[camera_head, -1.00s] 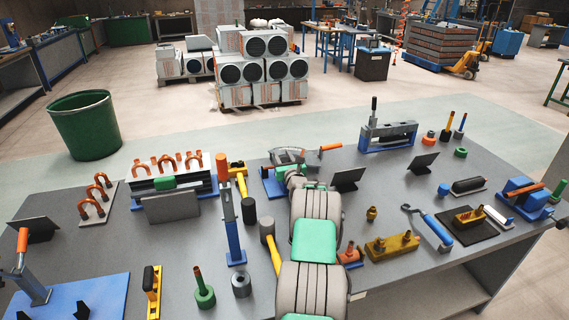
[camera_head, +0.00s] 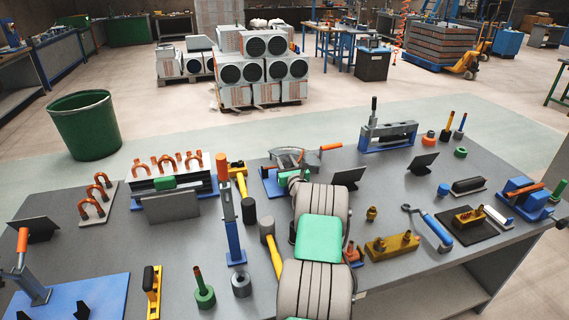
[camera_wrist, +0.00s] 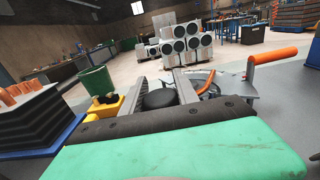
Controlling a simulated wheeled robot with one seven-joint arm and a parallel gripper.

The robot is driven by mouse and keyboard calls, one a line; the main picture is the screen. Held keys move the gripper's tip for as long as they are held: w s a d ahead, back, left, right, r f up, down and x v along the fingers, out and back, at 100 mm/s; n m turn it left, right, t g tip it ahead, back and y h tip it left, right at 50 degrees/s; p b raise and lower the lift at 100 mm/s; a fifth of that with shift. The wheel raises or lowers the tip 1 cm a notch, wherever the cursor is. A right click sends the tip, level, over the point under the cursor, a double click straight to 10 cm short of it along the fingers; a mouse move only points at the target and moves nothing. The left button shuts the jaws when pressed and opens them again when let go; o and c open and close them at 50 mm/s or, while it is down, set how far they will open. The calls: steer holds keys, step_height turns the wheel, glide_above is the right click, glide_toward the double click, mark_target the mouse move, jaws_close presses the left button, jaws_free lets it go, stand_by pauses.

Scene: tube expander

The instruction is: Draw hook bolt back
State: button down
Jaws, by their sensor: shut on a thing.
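My gripper (camera_wrist: 160,84) is shut on a dark, round-topped part (camera_wrist: 158,98), seen between its two grey fingers in the wrist view. I cannot tell whether this part belongs to the hook bolt. A grey curved-frame device (camera_head: 295,156) with an orange handle (camera_head: 331,147) stands on a blue base (camera_head: 270,183) at the middle of the bench. My gripper is at its near side, and my arm hides part of it in the head view. The orange handle also shows at right in the wrist view (camera_wrist: 280,56). I cannot pick out the hook itself.
A dark tilted plate (camera_head: 348,177) stands just right of my arm. At left are a yellow-and-black piece (camera_head: 237,168), a mallet (camera_head: 268,232) and a blue post with an orange grip (camera_head: 232,240). A brass block (camera_head: 392,245) lies at right.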

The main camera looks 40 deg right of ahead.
steer(key=c, duration=0.9)
jaws_free()
steer(key=p+v, duration=0.1)
steer(key=v, duration=0.6)
